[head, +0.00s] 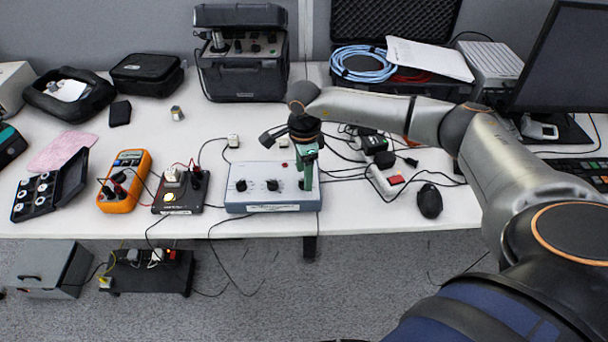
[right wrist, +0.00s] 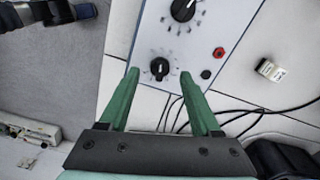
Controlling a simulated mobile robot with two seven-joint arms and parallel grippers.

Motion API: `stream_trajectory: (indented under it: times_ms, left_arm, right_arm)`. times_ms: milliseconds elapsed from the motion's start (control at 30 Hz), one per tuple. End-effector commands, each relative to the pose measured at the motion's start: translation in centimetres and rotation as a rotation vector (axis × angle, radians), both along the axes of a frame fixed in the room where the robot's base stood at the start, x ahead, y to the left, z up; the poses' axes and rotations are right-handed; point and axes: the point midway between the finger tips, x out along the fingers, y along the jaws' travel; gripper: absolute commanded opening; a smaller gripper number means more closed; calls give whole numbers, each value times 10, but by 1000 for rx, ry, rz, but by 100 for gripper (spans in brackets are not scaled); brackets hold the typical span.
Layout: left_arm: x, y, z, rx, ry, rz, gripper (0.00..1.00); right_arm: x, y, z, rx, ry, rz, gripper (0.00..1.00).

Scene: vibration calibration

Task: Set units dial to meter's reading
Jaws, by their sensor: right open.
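A grey-blue dial box (head: 273,208) lies on the table with a row of black knobs on its top. My right gripper (head: 307,183) points down over the box's right end. In the right wrist view its green fingers (right wrist: 159,75) are open, one on each side of the end knob (right wrist: 160,68), which I take for the units dial. Whether they touch it I cannot tell. A second knob (right wrist: 183,9) is farther along the box. The orange meter (head: 125,181) lies to the left; its reading is too small to read. My left gripper is out of view.
A black module (head: 181,190) with cables stands between the meter and the box. A black case of knobs (head: 50,187) is at far left. Cables, a power strip (head: 385,180) and a mouse (head: 429,201) lie right of the box. A black instrument (head: 240,70) stands behind.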

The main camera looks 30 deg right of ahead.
Motion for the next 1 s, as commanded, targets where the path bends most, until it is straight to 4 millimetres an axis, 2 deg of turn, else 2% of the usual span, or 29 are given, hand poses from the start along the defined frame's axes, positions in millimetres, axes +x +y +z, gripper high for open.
stream_trajectory:
  times_ms: [167,467,1000]
  left_arm:
    - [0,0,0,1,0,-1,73]
    - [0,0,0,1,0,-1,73]
    - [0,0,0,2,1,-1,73]
  right_arm:
    - [0,1,-15,1,2,1,65]
    - [0,1,-17,1,1,2,65]
    - [0,1,-17,1,1,1,5]
